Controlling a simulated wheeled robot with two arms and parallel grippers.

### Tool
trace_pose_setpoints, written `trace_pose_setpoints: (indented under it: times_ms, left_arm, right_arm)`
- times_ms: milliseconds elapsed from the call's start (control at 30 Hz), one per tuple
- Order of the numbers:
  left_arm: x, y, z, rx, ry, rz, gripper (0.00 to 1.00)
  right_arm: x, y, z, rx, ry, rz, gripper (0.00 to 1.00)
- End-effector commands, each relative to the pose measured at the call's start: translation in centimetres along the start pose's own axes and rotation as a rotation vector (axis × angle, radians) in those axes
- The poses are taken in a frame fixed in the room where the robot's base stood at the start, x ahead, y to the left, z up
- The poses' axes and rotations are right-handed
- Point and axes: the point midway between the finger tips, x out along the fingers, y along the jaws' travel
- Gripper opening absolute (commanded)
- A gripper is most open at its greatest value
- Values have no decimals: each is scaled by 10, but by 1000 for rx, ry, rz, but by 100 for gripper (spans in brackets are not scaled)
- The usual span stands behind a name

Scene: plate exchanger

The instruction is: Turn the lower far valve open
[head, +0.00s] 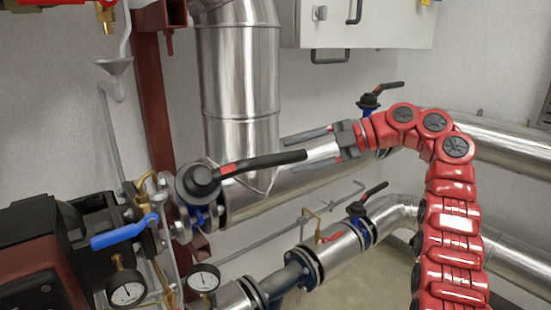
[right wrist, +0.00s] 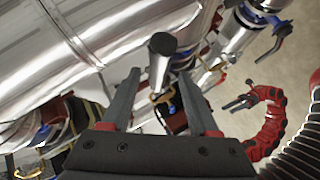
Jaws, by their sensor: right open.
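The lower far valve (head: 360,209) is a blue body on the lower silver pipe, with a black lever pointing up to the right. My right gripper (head: 289,168) is above and to the left of it, open, with its two grey fingers pointing left. The fingers sit around the end of the upper near valve's long black lever (head: 265,161); I see no clear contact. In the right wrist view a dark rounded end (right wrist: 162,50) shows between the spread fingers. My left gripper (right wrist: 240,103) shows small at the right of that view; its jaw state is unclear.
The upper near valve (head: 200,184) is on the upper pipe. Another black-levered valve (head: 369,101) stands farther back. A small red-handled tap (head: 330,237) is left of the lower far valve. Gauges (head: 127,289) and a dark pump (head: 45,245) crowd the lower left.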

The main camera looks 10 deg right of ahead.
Motion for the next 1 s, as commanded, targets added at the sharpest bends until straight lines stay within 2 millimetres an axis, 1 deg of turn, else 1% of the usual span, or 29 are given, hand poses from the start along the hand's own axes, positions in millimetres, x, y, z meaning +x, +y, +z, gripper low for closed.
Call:
trace_pose_setpoints:
  times_ms: [33, 100, 200, 300, 400, 600, 867, 967, 1000]
  left_arm:
    - [4, 0, -1, 0, 0, 0, 50]
    - [7, 0, -1, 0, 0, 0, 50]
    - [11, 0, -2, 0, 0, 0, 50]
    - [14, -1, -2, 0, 0, 0, 50]
    - [25, -1, -4, 0, 0, 0, 50]
    - [30, -2, -5, 0, 0, 0, 50]
    - [29, -1, -5, 0, 0, 0, 50]
    - [29, -1, -5, 0, 0, 0, 50]
    - [29, -1, -5, 0, 0, 0, 50]
  right_arm:
    - [-16, 3, -2, 1, -2, 4, 61]
    - [-36, 4, -1, 2, -4, 6, 61]
    - [-59, 3, -1, 3, -2, 5, 61]
    - [-75, 2, -2, 2, -3, 3, 61]
    - [-89, 5, -2, 1, -1, 3, 61]
    - [-100, 2, -1, 0, 1, 2, 61]
    - [-100, 0, 0, -1, 1, 2, 61]
    - [-100, 0, 3, 3, -7, 6, 45]
    - [-100, -2, 10, 10, -22, 13, 37]
